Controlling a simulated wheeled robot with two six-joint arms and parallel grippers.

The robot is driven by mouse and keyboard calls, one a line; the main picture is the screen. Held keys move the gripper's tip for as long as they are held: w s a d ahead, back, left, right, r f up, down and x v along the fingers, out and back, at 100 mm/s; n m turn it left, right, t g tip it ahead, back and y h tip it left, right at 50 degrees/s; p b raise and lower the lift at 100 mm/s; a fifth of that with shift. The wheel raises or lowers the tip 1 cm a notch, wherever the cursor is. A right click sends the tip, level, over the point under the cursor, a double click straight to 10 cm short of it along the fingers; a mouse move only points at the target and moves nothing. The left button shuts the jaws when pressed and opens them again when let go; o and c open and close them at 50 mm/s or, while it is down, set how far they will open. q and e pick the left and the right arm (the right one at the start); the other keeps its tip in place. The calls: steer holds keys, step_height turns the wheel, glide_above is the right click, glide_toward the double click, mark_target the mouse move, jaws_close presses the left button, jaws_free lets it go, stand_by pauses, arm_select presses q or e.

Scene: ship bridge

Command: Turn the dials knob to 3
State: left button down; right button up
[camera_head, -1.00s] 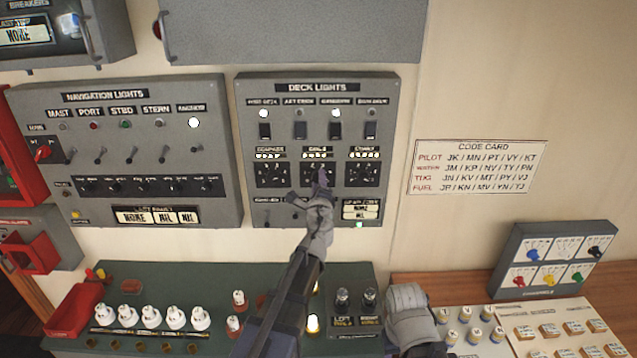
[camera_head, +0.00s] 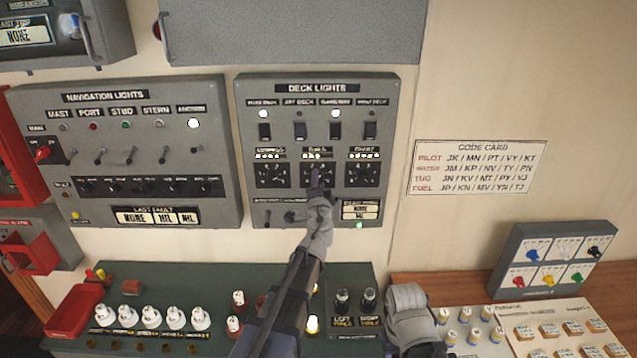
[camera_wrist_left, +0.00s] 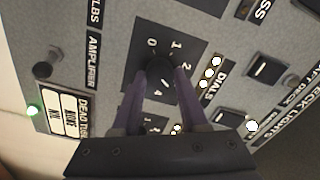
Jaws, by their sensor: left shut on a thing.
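The fingers hide part of the plate, and I cannot tell which number the knob points to.
The navigation lights panel (camera_head: 130,205) is to the left. A green console (camera_head: 200,275) with several white knobs is below. A code card (camera_head: 478,167) is on the wall to the right.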

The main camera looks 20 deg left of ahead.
arm_select(q)
steer(key=shift+n, duration=0.6)
steer(key=shift+s, duration=0.1)
steer(key=shift+c, duration=2.2)
jaws_free()
steer(key=v, duration=0.7)
steer(key=shift+s, duration=0.4)
steer(key=shift+d, duration=0.1)
